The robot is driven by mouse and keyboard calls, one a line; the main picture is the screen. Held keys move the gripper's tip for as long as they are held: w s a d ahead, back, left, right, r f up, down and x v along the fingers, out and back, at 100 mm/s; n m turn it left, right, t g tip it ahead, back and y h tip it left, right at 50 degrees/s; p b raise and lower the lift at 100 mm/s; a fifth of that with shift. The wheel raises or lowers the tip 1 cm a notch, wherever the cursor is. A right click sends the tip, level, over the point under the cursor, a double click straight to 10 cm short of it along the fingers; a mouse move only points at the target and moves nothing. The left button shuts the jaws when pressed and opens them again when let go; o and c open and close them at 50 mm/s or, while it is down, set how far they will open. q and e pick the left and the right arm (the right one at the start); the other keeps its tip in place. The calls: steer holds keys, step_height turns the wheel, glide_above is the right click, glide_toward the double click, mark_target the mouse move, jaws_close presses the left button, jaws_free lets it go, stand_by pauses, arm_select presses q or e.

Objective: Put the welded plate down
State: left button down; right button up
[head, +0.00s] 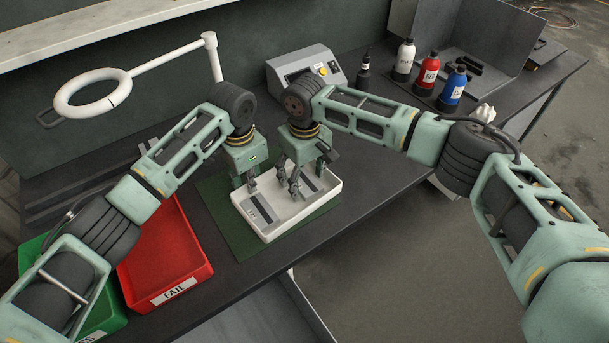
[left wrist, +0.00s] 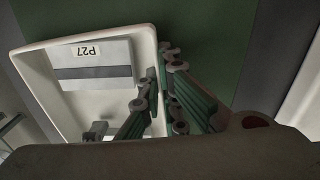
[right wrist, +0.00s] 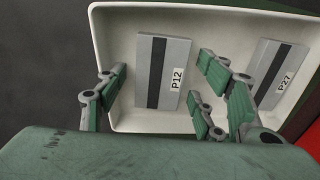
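A white tray (head: 268,236) stands on a green mat and holds two light plates with a dark stripe. Plate P27 (head: 264,210) lies at its near-left end; it also shows in the left wrist view (left wrist: 93,73). Plate P12 (right wrist: 163,73) lies at the other end. I cannot tell which is the welded one. My right gripper (right wrist: 160,80) is open over the tray, its fingers apart on both sides of P12. My left gripper (left wrist: 159,75) is at the tray's wall, fingers close on both sides of it, apparently shut on it.
A red FAIL bin (head: 165,250) and a green bin (head: 110,315) stand to the left. A grey box with a yellow button (head: 305,70) and several bottles (head: 428,75) stand behind. A white ring lamp (head: 92,92) hangs at left. The table's front edge is close to the tray.

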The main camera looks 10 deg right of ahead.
mark_target(305, 181)
arm_select(q)
steer(key=shift+r, duration=0.1)
arm_select(e)
step_height(305, 181, up, 12)
stand_by(0.5)
steer(key=shift+r, duration=0.1)
arm_select(q)
steer(key=c, duration=1.9)
jaws_free()
steer(key=shift+s, duration=0.1)
steer(key=shift+o, duration=0.2)
step_height(305, 181, up, 12)
arm_select(e)
steer(key=shift+s, duration=0.1)
